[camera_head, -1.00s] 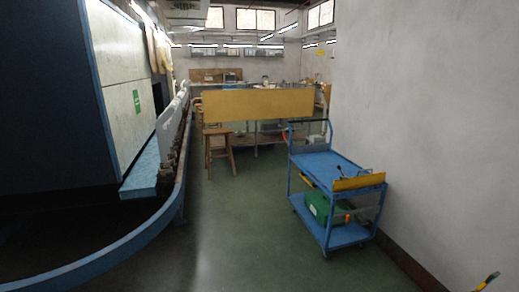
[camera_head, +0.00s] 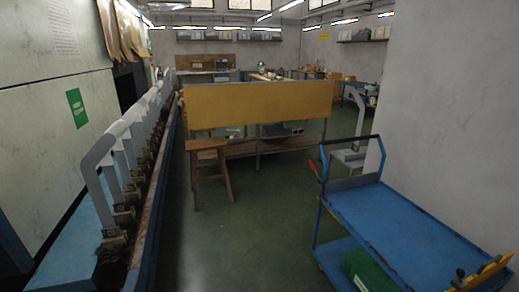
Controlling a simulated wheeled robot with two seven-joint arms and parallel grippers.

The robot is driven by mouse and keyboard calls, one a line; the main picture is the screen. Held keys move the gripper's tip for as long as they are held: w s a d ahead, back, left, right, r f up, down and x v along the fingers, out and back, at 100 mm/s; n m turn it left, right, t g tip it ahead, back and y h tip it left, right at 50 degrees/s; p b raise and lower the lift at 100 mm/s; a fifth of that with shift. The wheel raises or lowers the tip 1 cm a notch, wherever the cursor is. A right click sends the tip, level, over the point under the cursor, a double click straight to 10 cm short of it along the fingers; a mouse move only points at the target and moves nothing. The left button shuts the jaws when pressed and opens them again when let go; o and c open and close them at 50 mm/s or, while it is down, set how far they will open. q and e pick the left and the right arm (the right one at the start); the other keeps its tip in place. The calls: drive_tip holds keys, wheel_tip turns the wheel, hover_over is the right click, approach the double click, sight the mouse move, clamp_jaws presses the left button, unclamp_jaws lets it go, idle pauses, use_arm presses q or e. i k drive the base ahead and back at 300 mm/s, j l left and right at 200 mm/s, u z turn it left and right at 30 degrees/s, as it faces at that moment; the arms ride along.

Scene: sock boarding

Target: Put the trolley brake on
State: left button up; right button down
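The blue trolley (camera_head: 400,222) stands at the right beside the white wall, with its near right end cut off by the frame. Its dark push handle (camera_head: 350,141) rises at the far left end of the top deck. A small red-tipped lever (camera_head: 313,169) sticks up beside the handle frame; I cannot tell whether it is the brake or how it is set. The wheels are out of view. Neither of my grippers is in view.
A green box (camera_head: 366,270) sits on the trolley's lower shelf. A yellow panel (camera_head: 492,273) with dark parts shows at its near end. A wooden stool (camera_head: 208,150) stands before a tan board (camera_head: 258,105). A machine rail (camera_head: 158,190) runs along the left. The green floor between is clear.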

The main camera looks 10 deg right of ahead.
sight(320, 181)
drive_tip(key=i, duration=2.3)
drive_tip(key=z, duration=0.3)
